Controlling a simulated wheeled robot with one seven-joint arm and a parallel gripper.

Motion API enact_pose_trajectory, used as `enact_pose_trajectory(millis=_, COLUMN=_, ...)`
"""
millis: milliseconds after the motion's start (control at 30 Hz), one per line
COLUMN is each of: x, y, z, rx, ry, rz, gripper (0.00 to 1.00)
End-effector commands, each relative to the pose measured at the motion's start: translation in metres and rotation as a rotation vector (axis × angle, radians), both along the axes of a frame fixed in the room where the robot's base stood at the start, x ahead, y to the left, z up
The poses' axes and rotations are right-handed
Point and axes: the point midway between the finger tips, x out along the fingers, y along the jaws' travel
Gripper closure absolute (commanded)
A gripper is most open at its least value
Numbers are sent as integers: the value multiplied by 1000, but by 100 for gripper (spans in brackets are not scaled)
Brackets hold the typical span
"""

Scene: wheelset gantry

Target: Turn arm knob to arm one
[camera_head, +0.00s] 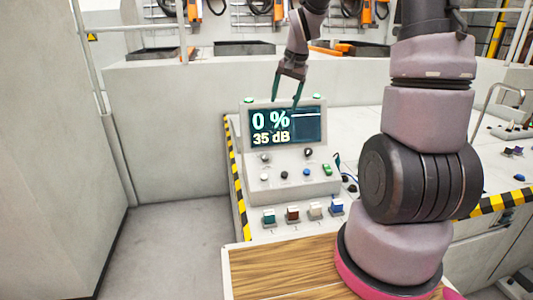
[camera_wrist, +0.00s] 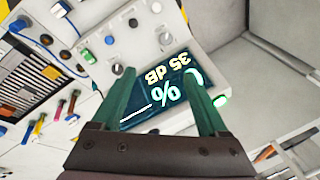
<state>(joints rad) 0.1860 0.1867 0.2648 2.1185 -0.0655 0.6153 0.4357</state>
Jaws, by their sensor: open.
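A white sloped console (camera_head: 292,185) carries a dark display (camera_head: 285,127) reading "0 %" and "35 dB". Below the display are a dark knob (camera_head: 308,152) on the right and a pale knob (camera_head: 265,157) on the left; the wrist view also shows the dark knob (camera_wrist: 117,68) and the pale knob (camera_wrist: 164,37). Labels are too small to read, so I cannot tell which is the arm knob. My gripper (camera_head: 285,101) is open and empty, with its green fingers above and in front of the display; it also shows in the wrist view (camera_wrist: 153,68).
A lower row holds white, black, blue (camera_head: 306,173) and green (camera_head: 327,170) controls. Several colored switches (camera_head: 293,214) line the surface in front. A wooden board (camera_head: 280,275) lies nearer. A white wall (camera_head: 165,120) and railing stand behind; open floor (camera_head: 175,245) is at left.

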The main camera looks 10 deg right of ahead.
Motion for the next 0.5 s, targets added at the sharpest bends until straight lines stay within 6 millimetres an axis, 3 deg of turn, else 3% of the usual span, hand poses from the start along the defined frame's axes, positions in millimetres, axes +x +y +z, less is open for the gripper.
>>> enact_pose_trajectory(millis=33, x=12, y=1, z=-22, rx=19, ry=28, rz=-15, gripper=23)
enact_pose_trajectory(millis=200, x=44, y=8, z=-81, rx=78, ry=84, rz=-63, gripper=23)
enact_pose_trajectory(millis=333, x=58, y=13, z=-112, rx=114, ry=110, rz=-90, gripper=23)
enact_pose_trajectory(millis=500, x=66, y=17, z=-132, rx=137, ry=124, rz=-107, gripper=23)
